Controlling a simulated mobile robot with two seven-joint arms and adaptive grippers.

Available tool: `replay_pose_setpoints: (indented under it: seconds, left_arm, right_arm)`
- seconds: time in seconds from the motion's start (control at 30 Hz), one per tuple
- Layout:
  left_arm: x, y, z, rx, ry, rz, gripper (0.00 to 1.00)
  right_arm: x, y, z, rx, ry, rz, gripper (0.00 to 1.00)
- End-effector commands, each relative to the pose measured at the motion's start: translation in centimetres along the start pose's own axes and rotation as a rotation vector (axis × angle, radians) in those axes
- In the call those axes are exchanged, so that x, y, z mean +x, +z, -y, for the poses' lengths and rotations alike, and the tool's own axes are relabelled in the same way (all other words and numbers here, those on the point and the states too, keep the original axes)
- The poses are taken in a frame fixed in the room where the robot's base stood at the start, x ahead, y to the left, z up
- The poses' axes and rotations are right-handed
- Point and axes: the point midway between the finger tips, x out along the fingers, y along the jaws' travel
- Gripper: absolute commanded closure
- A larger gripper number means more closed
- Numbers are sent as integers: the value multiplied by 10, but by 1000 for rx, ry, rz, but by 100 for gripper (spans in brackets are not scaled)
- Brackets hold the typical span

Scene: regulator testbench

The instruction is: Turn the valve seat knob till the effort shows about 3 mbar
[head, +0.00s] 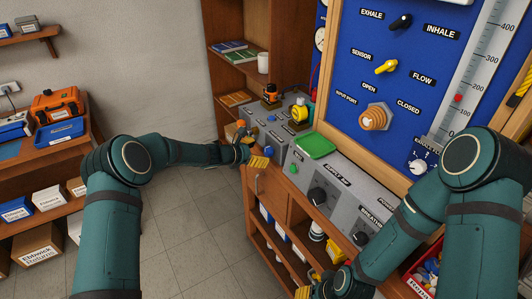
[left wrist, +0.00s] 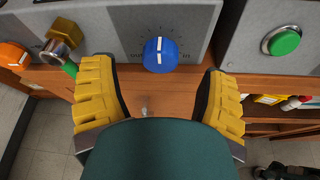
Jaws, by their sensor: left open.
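In the left wrist view a blue knob (left wrist: 160,54) with a white pointer line sits on the grey front panel. A scale and the words "out" and "in" are partly visible around it. I cannot read a valve seat label. My left gripper (left wrist: 160,88) is open, with its two yellow fingers apart on either side below the blue knob, and nothing between them. In the head view the left gripper (head: 251,149) is at the left end of the bench. My right gripper (head: 320,271) has its fingers apart low at the bench front. No effort reading is legible.
An orange knob (left wrist: 15,55) and a brass fitting (left wrist: 60,52) are left of the blue knob; a green button (left wrist: 281,40) is right. A green tray (head: 315,146) lies on the bench. The blue panel (head: 415,75) stands behind. Floor at left is clear.

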Motion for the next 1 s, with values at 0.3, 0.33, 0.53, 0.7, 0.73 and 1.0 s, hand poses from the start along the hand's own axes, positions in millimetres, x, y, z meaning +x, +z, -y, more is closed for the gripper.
replay_pose_setpoints:
  seconds: [0.3,0.33,0.53,0.7,0.73,1.0]
  left_arm:
    - [34,0,0,0,0,0,25]
    - [35,0,0,0,0,0,25]
    - [36,0,0,0,0,0,25]
    - [36,0,0,0,0,0,42]
    - [36,0,0,0,0,0,52]
    - [36,0,0,1,0,0,94]
  right_arm:
    - [2,1,-1,-1,0,2,53]
    - [2,1,-1,-1,0,2,53]
    - [2,1,-1,-1,0,2,53]
    - [2,1,-1,-1,0,2,53]
    - [2,1,-1,-1,0,2,53]
    - [2,1,-1,-1,0,2,53]
